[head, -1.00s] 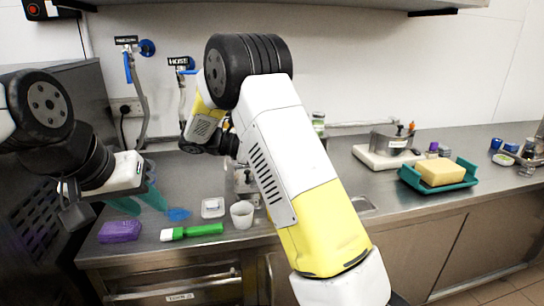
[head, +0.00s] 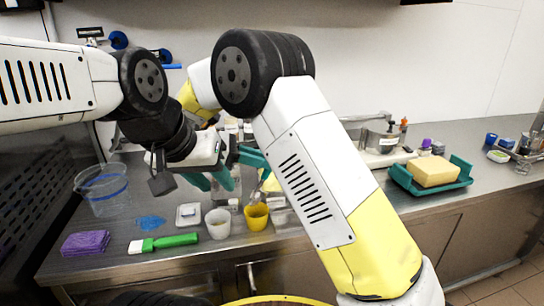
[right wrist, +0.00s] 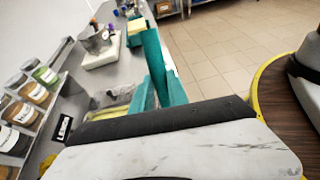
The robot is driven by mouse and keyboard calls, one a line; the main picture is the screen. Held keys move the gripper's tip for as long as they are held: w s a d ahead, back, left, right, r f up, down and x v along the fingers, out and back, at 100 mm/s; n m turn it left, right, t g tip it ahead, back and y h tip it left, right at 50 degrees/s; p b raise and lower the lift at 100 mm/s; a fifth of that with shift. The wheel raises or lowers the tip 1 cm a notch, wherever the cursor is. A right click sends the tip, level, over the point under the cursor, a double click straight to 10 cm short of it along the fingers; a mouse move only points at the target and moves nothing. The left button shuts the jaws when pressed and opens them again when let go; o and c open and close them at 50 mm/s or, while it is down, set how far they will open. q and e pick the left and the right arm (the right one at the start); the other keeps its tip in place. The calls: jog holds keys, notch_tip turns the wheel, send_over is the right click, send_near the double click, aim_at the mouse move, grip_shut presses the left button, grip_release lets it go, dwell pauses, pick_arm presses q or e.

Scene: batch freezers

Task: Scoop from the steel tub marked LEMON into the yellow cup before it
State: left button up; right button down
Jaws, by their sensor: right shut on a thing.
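The yellow cup (head: 257,217) stands upright near the front edge of the steel counter. Just behind it, partly hidden by my right arm, is a steel tub with yellow contents; in the right wrist view a tub (right wrist: 118,98) shows beside a dark card (right wrist: 63,128) that seems to read LEMON. My left gripper (head: 210,181) hangs above and left of the yellow cup, its teal fingers apart and empty. My right gripper (right wrist: 157,75) has its teal fingers close together on a thing I cannot make out; in the head view my arm mostly hides it.
A white cup (head: 217,223) stands left of the yellow cup, with a white dish (head: 188,215), green brush (head: 163,243), purple cloth (head: 86,243) and clear bucket (head: 103,190) further left. A teal tray (head: 458,179) holds a yellow block at right. Labelled jars (right wrist: 34,93) stand on a rack.

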jog(key=w+d+f+g+y, duration=0.2)
jog(key=d+f+y, duration=0.3)
jog(key=d+y, duration=0.4)
jog(key=shift+f+g+y, duration=0.15)
jog(key=shift+g+y, duration=0.15)
jog(key=shift+y, duration=1.1)
